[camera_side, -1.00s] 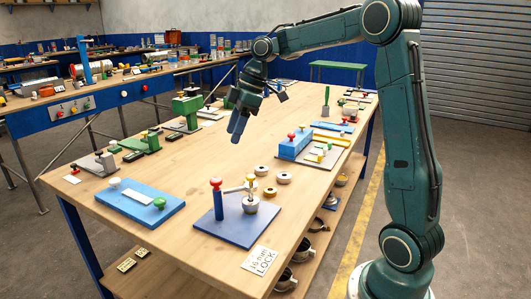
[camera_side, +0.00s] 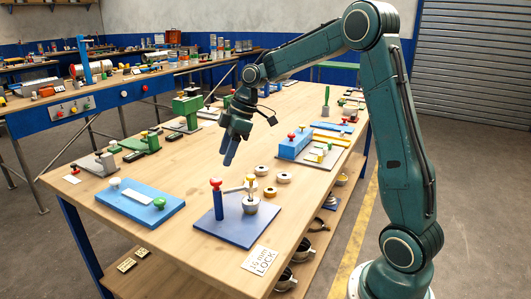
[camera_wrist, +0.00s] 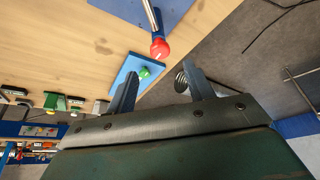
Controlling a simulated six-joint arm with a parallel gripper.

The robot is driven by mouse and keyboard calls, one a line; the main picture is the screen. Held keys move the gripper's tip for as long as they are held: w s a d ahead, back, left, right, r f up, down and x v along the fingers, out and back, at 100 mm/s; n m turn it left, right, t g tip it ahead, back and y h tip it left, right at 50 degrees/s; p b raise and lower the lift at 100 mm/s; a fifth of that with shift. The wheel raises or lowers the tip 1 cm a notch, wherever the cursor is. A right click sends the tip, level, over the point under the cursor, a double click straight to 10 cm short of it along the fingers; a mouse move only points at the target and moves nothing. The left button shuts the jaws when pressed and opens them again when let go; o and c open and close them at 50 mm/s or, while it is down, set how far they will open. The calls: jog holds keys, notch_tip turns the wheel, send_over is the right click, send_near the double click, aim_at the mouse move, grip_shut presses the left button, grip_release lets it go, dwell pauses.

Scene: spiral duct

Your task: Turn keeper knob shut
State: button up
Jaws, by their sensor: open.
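A blue-grey plate (camera_side: 232,229) near the front of the bench carries a blue post topped by a red knob (camera_side: 215,183). Beside the post stands a metal cup (camera_side: 250,205) with a yellow knob (camera_side: 251,178) above it, and a light bar runs between the two. I cannot tell which knob is the keeper knob. My gripper (camera_side: 228,160) is open and empty, in the air above and behind this fixture, touching nothing. In the wrist view the red knob (camera_wrist: 160,48) shows ahead of the open fingers (camera_wrist: 161,76), with a pale line on it.
A blue board (camera_side: 141,203) with a white and a green knob lies left of the fixture. A "16 mm LOCK" card (camera_side: 260,261) lies in front. A blue block (camera_side: 294,146) stands further right.

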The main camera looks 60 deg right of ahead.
aim_at(216, 179)
jog(key=x, duration=0.7)
jog(key=shift+f, duration=0.2)
jog(key=c, duration=1)
